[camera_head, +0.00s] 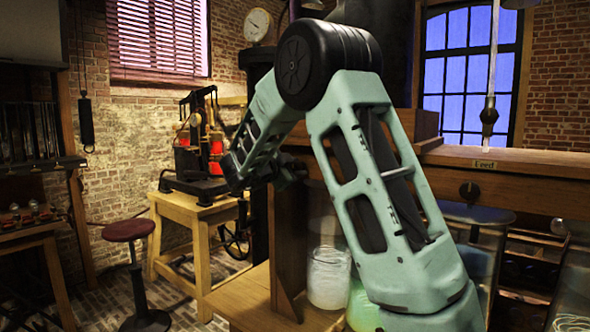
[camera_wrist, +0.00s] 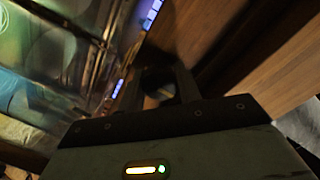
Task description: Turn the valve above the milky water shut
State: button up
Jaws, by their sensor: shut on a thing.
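A glass jar with milky whitish water (camera_head: 328,278) stands on the wooden bench at lower middle in the head view. My gripper (camera_head: 290,172) is above it, at the left end of the wooden beam. In the wrist view my gripper (camera_wrist: 167,80) has its two dark fingers around a small dark valve handle (camera_wrist: 160,94) by the wooden face. The valve's turn angle is too dark to tell, and in the head view my arm hides it.
A jar with greenish water (camera_head: 362,306) is partly behind my arm. The wooden beam (camera_head: 540,162) bears a "Feed" label and another dark valve knob (camera_head: 469,190), above more jars. A red stool (camera_head: 130,231) and a small wooden table (camera_head: 195,213) stand left.

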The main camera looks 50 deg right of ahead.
jog(key=o, duration=1)
jog(key=s+a+r+b, duration=0.1)
jog(key=a+b, duration=0.2)
jog(key=a, duration=1.4)
jog(key=shift+s+a+r, duration=0.2)
jog(key=shift+s+r, duration=0.05)
jog(key=shift+r, duration=0.15)
